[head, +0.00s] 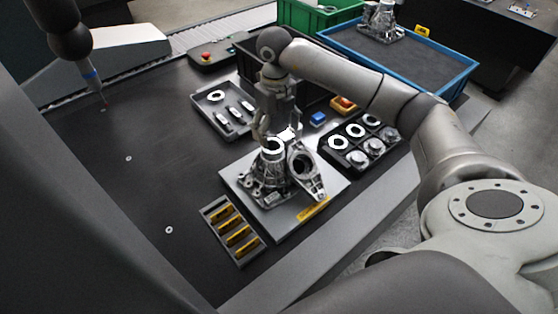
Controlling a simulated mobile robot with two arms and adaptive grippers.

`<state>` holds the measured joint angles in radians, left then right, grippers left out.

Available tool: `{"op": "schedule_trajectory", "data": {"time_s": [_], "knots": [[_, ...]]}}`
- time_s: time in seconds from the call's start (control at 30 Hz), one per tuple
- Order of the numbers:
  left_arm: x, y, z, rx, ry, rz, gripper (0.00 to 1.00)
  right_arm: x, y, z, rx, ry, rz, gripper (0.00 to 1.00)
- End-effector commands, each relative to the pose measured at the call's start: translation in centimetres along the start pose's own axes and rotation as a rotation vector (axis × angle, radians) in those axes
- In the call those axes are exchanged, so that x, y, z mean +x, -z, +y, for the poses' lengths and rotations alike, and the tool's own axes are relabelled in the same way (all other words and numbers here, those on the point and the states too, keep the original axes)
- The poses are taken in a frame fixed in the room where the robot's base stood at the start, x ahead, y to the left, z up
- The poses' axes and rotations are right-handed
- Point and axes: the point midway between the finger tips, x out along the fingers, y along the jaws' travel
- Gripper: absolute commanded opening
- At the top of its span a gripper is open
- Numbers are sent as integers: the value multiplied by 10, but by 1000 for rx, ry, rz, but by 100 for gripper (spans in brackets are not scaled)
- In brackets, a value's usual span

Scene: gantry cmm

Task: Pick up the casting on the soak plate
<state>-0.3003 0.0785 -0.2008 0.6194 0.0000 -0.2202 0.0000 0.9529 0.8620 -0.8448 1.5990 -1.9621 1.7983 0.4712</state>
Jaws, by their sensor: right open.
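The casting (300,178) is a grey metal housing with round bores. It sits on the soak plate (236,184), a light grey square plate with a yellow label on its front edge. My right gripper (275,138) points down at the upper part of the casting, with its fingers open around or just above the top bore. I cannot tell whether the fingers touch it. The gripper and wrist hide part of the casting's back. My left gripper is not in view.
A tray with yellow pieces (258,250) lies in front of the plate. A black tray of rings and parts (327,151) is to the right, a grey tray (199,101) behind. A blue-rimmed bin (463,79) holds another casting (380,22). A probe (94,78) hangs at left.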

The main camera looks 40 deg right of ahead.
Motion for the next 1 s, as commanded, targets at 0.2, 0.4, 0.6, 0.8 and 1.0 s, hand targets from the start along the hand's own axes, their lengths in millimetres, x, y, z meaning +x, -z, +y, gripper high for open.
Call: {"op": "schedule_trajectory", "data": {"time_s": [0.2, 0.4, 0.6, 0.8, 1.0], "knots": [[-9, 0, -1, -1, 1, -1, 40, 16, 3, 3, -2, -2, 2, 78], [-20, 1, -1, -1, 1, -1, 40, 46, 5, 7, -1, -2, 2, 78], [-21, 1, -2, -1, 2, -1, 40, 58, 4, 7, -2, -2, -1, 78], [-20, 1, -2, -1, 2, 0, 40, 58, 4, 7, -2, -2, -2, 72], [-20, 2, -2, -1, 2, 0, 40, 57, 4, 7, -2, -2, -2, 46]]}}
